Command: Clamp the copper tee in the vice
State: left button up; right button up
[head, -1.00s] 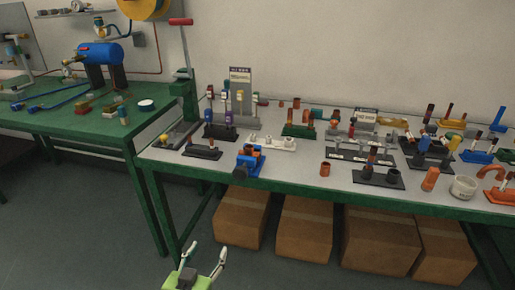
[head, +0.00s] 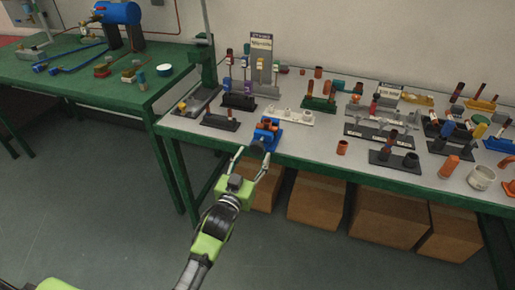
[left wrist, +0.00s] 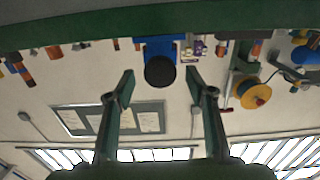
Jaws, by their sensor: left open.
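The small blue vice (head: 267,137) stands at the front edge of the right-hand bench. A copper-coloured piece (head: 267,124) shows at its jaws; I cannot tell whether it is the tee or how firmly it is held. My left gripper (head: 253,154) is open and empty, just in front of the vice, with its fingers pointing towards it. In the left wrist view the picture is upside down; the blue vice (left wrist: 160,48) and its dark round front end (left wrist: 160,71) show between the open fingers (left wrist: 159,80). My right gripper is not in view.
The bench top (head: 310,145) holds several racks of fittings. A short copper piece (head: 342,147) stands right of the vice, and a black holder (head: 395,158) farther right. Cardboard boxes (head: 316,200) sit under the bench. A green bench (head: 80,90) stands at left.

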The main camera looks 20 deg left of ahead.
aim_at(255, 151)
pick_arm(q)
jog(key=shift+w, duration=2.25)
jog(key=shift+c, duration=0.4)
jog(key=c, duration=1)
jog(key=shift+m, duration=0.4)
jog(key=m, duration=0.4)
jog(key=shift+m, duration=0.3)
jog(key=m, duration=0.5)
jog(key=shift+m, duration=0.4)
